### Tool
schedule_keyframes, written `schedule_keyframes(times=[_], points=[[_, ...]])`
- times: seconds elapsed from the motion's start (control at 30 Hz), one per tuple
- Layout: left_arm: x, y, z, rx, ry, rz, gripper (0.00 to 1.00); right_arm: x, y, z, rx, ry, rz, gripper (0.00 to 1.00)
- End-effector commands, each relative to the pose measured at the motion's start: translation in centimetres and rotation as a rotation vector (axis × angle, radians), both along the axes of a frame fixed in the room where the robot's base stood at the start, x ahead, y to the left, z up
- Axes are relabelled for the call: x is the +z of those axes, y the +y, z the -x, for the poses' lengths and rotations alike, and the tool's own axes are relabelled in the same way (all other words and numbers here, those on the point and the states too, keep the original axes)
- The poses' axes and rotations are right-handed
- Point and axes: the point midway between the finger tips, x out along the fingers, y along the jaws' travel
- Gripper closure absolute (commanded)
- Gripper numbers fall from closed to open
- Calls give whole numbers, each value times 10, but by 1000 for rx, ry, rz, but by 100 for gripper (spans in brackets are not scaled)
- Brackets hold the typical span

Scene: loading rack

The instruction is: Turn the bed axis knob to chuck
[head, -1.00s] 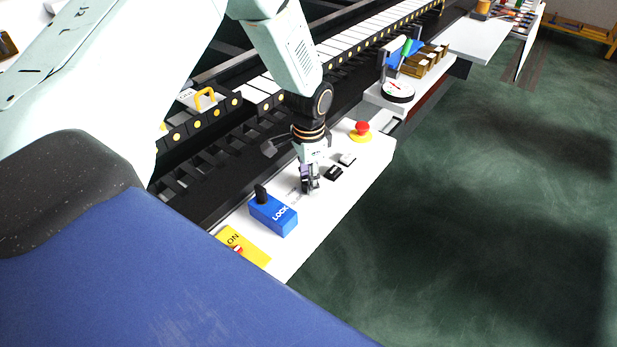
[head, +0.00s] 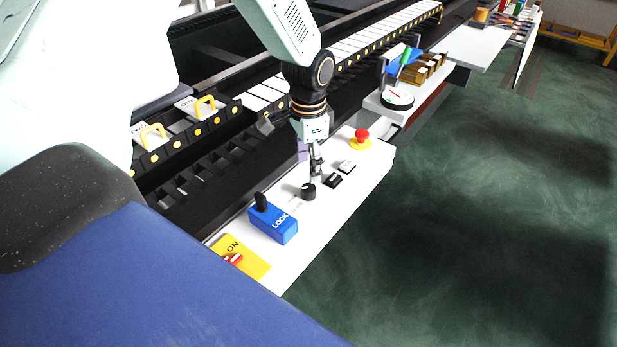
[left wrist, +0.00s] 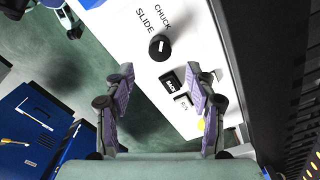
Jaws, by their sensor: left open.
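The black round knob (head: 308,191) stands on the white panel (head: 345,205), just below my left gripper (head: 316,172). In the left wrist view the knob (left wrist: 159,47) shows a small pale mark on its top, beside the printed words SLIDE and CHUCK. I cannot tell surely which word the mark faces. My left gripper (left wrist: 160,72) is open, its two purple-grey fingers spread wide and empty, apart from the knob.
A blue LOCK box (head: 273,222) with a black lever and a yellow ON plate (head: 243,257) lie nearer on the panel. Two small buttons (head: 333,180) and a red emergency button (head: 361,135) lie beyond the knob. The dark rack runs along the panel's left side.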

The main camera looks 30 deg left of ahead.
Motion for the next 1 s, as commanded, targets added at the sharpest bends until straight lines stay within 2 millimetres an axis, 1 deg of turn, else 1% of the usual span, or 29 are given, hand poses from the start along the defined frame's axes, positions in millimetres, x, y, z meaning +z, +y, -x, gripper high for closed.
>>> schedule_keyframes(times=[0.03, 0.1, 0.2, 0.3, 0.47, 1.0], points=[[11, 0, -1, 0, -4, 1, 44, 0, 0, 0, 0, 0, 0, 60], [22, 0, -1, 0, -3, 1, 44, 0, 0, 0, 0, 0, 0, 60], [34, 0, -1, 0, -2, 0, 44, 0, 0, 0, 0, 0, 0, 60], [42, 0, 0, 1, -1, 1, 44, 0, 0, 0, 0, 0, 0, 60], [45, 0, 0, 1, 1, 1, 44, 0, 0, 0, 0, 0, 0, 60], [45, 0, 0, 1, 1, 1, 44, 0, 0, 0, 0, 0, 0, 60]])
